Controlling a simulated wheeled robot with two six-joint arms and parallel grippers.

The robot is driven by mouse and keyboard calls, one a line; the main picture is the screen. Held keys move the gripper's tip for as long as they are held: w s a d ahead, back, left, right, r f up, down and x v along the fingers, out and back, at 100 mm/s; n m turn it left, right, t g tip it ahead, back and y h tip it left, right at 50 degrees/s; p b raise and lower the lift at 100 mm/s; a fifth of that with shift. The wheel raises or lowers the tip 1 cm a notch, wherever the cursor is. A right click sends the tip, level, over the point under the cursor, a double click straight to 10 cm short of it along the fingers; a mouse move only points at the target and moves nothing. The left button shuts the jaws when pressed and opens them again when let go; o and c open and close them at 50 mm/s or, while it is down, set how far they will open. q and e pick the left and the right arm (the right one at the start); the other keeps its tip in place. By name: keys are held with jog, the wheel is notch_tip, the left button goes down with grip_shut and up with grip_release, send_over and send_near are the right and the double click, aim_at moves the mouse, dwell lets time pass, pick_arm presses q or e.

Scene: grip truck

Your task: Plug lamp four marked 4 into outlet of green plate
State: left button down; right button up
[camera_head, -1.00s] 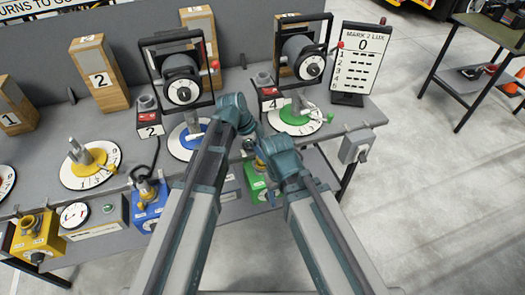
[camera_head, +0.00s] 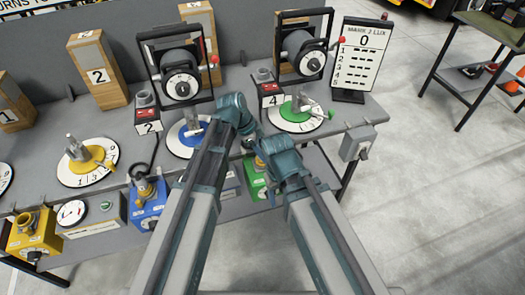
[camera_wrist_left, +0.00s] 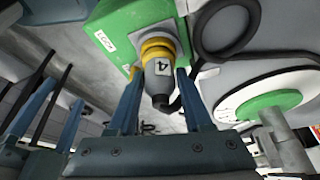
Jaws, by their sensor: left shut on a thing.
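In the left wrist view, my left gripper (camera_wrist_left: 160,82) is shut on the grey plug marked 4 (camera_wrist_left: 161,72), with one finger on each side. The plug's yellow collar (camera_wrist_left: 157,47) is at the outlet of the green plate (camera_wrist_left: 115,35); I cannot tell how deep it sits. A dark cable curves up from the plug's near end. In the head view, the green box (camera_head: 257,190) shows partly between my arms at the table's front, and both grippers are hidden. My right gripper (camera_wrist_left: 62,85) appears at the left of the wrist view, fingers apart and nothing visible between them.
A green dial with a lever (camera_head: 296,112) and a lamp base marked 4 (camera_head: 269,95) stand on the table above the green box. A blue box (camera_head: 149,205) and a yellow box (camera_head: 35,235) hang further left. A grey switch box (camera_head: 357,143) is at the right edge.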

aim_at(262, 146)
pick_arm(q)
jog(key=shift+f, duration=0.1)
grip_release()
dwell(0.4)
jog(key=shift+r+p, duration=2.5)
jog(key=shift+r, duration=0.1)
jog(key=s+a+f+n+y, duration=0.1)
jog(key=s+a+n+y, duration=0.1)
jog(key=s+a+n, duration=0.5)
jog(key=s+a+f+n+y, duration=0.15)
jog(key=s+a+n, duration=0.25)
jog(key=a+n, duration=0.6)
jog(key=s+d+m+y, duration=0.2)
jog(key=s+d, duration=0.3)
jog(key=d, duration=0.6)
jog(key=shift+s+r+m, duration=0.3)
jog(key=shift+r+m, duration=0.15)
jog(key=shift+m, duration=0.25)
